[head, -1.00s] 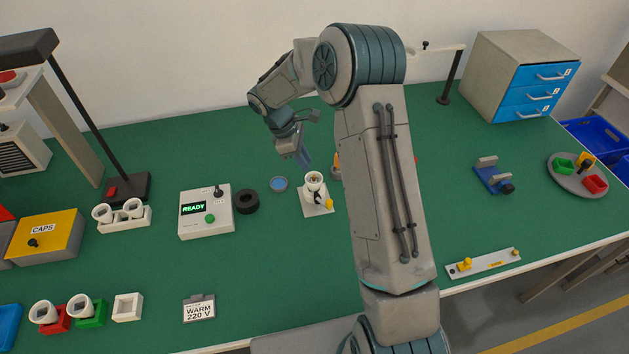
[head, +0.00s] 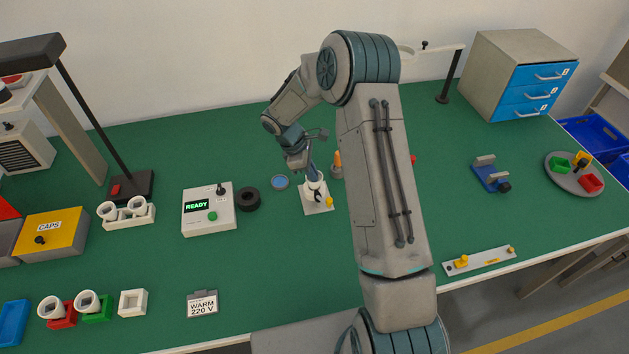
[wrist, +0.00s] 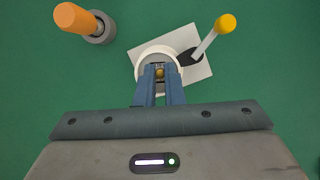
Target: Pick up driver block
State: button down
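I cannot tell for sure which thing is the driver block. A small brass-coloured piece (wrist: 159,73) shows between my fingertips in the wrist view, inside the round white cup (wrist: 143,60) on a square white plate (wrist: 202,72). The same plate shows in the head view (head: 319,208). My gripper (wrist: 160,78) points down into the cup, its two fingers parallel with a narrow gap. It also shows in the head view (head: 312,176), over the cup. Whether the fingers press on the brass piece cannot be told; the fingertips hide part of the cup.
A yellow-knobbed lever (wrist: 215,38) rises beside the cup, and an orange-handled tool (wrist: 78,19) stands in a grey holder close by. A blue-topped disc (head: 280,182), a black ring (head: 249,199) and a READY box (head: 222,222) lie to the left.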

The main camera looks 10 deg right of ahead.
jog(key=shift+d+f, duration=0.15)
jog(key=shift+f, duration=0.05)
jog(key=shift+w+r+b, duration=0.15)
jog(key=shift+r+b, duration=0.15)
jog(key=shift+r, duration=0.2)
jog(key=r, duration=0.2)
jog(key=r+b, duration=0.1)
jog(key=shift+s+d+r, duration=0.15)
jog(key=shift+s, duration=0.15)
jog(key=s+d+r+p, duration=0.1)
jog(key=s+d+r, duration=0.4)
jog(key=s+r, duration=0.4)
jog(key=shift+s+d+r+p, duration=0.15)
jog(key=shift+s+r+p, duration=0.2)
jog(key=shift+r, duration=0.8)
